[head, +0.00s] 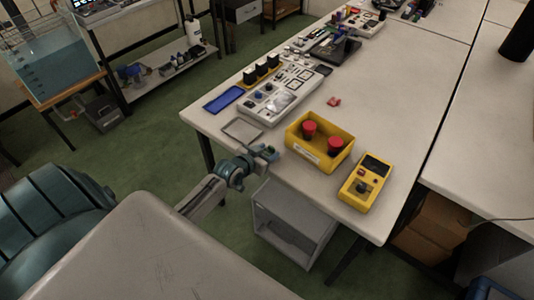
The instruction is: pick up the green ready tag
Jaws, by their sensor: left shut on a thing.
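My left gripper (266,153) is at the near edge of the white table, just left of the yellow bin. It is shut on a small greenish piece, which looks like the green ready tag (271,149). The tag is tiny here and mostly hidden by the fingers. I cannot tell whether it touches the tabletop. My right gripper is not in view.
The yellow bin (293,145) holds two red-topped cylinders. A yellow handheld device (366,183) lies to its right. A small red piece (333,102) lies behind the bin. A grey square frame (241,130) and a blue tray (223,100) lie to the left.

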